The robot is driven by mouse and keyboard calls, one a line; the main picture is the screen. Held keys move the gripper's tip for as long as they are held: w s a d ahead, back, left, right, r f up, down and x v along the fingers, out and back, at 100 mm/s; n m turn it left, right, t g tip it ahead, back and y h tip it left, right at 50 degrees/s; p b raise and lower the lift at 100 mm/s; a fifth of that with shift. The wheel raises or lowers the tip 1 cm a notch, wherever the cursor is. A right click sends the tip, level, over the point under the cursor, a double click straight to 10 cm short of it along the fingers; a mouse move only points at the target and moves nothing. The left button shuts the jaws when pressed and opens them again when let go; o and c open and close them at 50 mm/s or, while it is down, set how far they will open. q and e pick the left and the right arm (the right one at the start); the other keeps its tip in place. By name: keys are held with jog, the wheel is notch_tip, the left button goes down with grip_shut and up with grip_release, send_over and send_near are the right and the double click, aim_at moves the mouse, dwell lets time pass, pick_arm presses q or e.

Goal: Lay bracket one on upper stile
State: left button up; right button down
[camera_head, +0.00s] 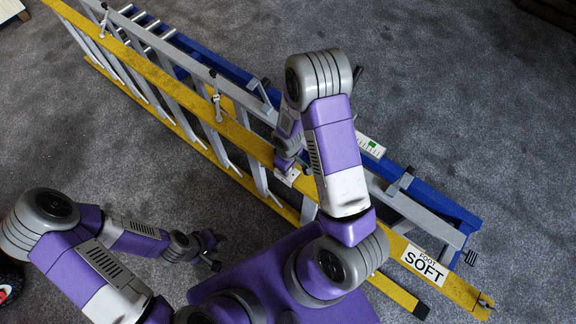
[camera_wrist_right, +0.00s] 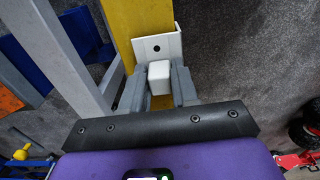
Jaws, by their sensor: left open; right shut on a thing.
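A ladder with yellow stiles lies diagonally on its side on the grey carpet; its upper stile (camera_head: 160,75) runs from upper left to lower right. My right gripper (camera_wrist_right: 159,76) is shut on a white block that is part of the white bracket (camera_wrist_right: 158,47). The bracket's flat plate with a dark hole lies across the yellow stile (camera_wrist_right: 139,18) in the right wrist view; whether it touches is unclear. In the head view the bracket (camera_head: 288,176) shows small at the stile, partly hidden by my right arm. My left gripper (camera_head: 212,254) is open and empty, left of the ladder.
A blue ladder (camera_head: 440,200) and grey rails lie behind the yellow one. Several grey hooks hang along the stiles. A red trolley jack (camera_wrist_right: 300,158) shows at the wrist view's right edge. Carpet at right is clear.

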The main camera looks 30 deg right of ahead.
jog(key=shift+f+b, duration=0.3)
jog(key=shift+f, duration=0.05)
dwell(0.5)
jog(key=c, duration=0.8)
grip_release()
jog(key=shift+r, duration=0.15)
notch_tip(320, 180, up, 7)
jog(key=p, duration=0.3)
jog(key=shift+r, duration=0.2)
jog(key=shift+s, duration=0.1)
